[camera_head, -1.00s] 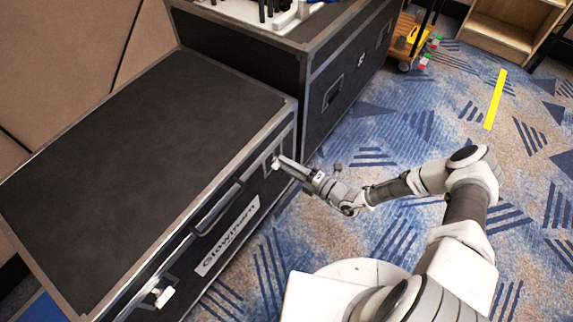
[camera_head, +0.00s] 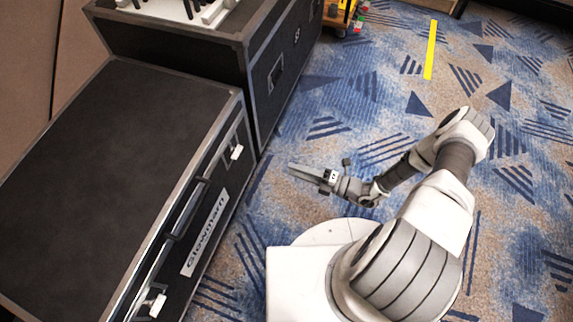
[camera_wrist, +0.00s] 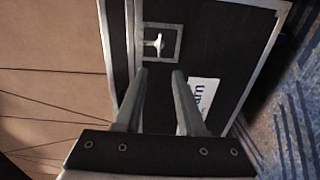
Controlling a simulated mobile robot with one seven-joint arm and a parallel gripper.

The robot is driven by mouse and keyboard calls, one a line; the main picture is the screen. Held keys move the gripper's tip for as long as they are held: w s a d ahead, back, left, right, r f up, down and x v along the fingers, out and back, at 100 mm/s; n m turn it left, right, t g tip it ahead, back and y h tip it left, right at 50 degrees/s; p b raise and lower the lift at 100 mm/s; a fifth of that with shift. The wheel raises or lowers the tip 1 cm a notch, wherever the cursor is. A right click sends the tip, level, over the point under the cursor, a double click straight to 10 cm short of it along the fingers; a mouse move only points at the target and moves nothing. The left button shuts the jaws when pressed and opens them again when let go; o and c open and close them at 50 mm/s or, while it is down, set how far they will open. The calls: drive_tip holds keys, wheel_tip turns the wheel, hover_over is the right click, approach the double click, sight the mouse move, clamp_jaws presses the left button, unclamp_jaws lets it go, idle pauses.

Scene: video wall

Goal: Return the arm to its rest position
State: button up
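My gripper (camera_head: 291,169) is over the carpet, to the right of the black flight case (camera_head: 95,150) and apart from it. In the wrist view the two fingers of my gripper (camera_wrist: 160,75) stand apart with nothing between them. Beyond the fingertips that view shows the case front with a white latch (camera_wrist: 158,43) and part of a white label (camera_wrist: 203,97). In the head view my arm is bent, with its forearm reaching left over the floor.
The case carries a far latch (camera_head: 237,152), a near latch (camera_head: 156,304) and a label (camera_head: 205,232). A taller black case (camera_head: 262,75) stands behind it. Patterned blue carpet (camera_head: 400,90) with a yellow strip (camera_head: 430,50) lies open to the right.

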idle(0.6)
drive_tip(key=d+r+n+g+h, duration=0.3)
drive_tip(key=r+n+g+h, duration=0.15)
drive_tip(key=r+n, duration=0.85)
drive_tip(key=d+r+n+g+h, duration=0.3)
drive_tip(key=r+n+g+h, duration=0.15)
drive_tip(key=r+n, duration=0.8)
drive_tip(key=s+d+r+n+t+h, duration=0.1)
drive_tip(key=s+r+n+t+h, duration=0.3)
drive_tip(key=r, duration=0.4)
drive_tip(key=s+d+r+n+t+h, duration=0.1)
drive_tip(key=s+r+n, duration=0.3)
drive_tip(key=r+n, duration=0.3)
drive_tip(key=s+d+r+n+t+h, duration=0.1)
drive_tip(key=s+r+n+t+h, duration=0.3)
drive_tip(key=r, duration=0.5)
wheel_tip(320, 180, up, 24)
drive_tip(key=g+y+p, duration=0.1)
drive_tip(key=p, duration=2.3)
drive_tip(key=shift+s+d+p, duration=0.2)
drive_tip(key=shift+s+p, duration=0.1)
drive_tip(key=shift+p, duration=0.05)
drive_tip(key=shift+f, duration=0.1)
